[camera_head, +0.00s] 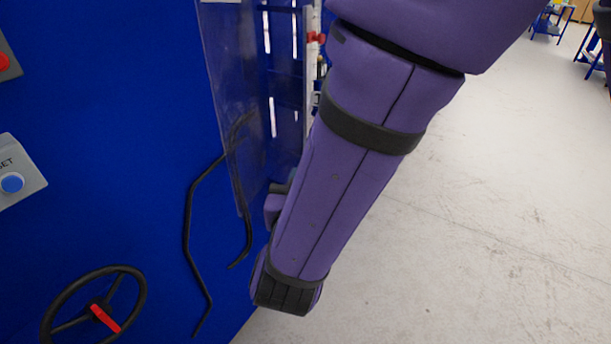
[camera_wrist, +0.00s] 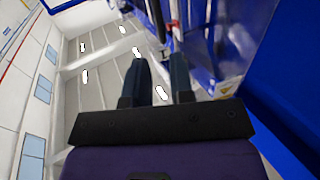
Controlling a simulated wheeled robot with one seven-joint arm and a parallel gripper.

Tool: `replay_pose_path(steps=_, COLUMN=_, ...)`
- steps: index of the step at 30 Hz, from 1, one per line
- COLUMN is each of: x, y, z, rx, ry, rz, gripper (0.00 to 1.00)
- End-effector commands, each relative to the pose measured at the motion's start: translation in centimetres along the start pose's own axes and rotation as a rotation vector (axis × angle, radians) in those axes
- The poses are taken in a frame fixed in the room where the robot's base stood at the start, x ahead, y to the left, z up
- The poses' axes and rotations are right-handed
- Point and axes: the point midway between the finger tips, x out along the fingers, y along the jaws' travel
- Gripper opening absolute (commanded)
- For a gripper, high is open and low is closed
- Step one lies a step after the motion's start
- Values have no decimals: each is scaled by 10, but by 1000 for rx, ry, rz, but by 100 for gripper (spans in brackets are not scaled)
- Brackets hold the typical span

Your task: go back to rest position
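My arm, in a purple cover with black bands, runs down across the middle of the head view, in front of the blue machine (camera_head: 110,120).
Open grey floor (camera_head: 480,240) lies to the right. Blue-framed tables (camera_head: 548,24) stand far off.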

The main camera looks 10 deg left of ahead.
Motion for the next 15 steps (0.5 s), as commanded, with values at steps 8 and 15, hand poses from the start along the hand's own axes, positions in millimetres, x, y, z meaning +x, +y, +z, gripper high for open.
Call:
replay_pose_path(steps=8, x=1, y=0, z=0, rx=2, ry=-2, rz=0, gripper=22)
replay_pose_path(steps=15, x=34, y=17, z=-23, rx=86, ry=-92, rz=-39, gripper=22)
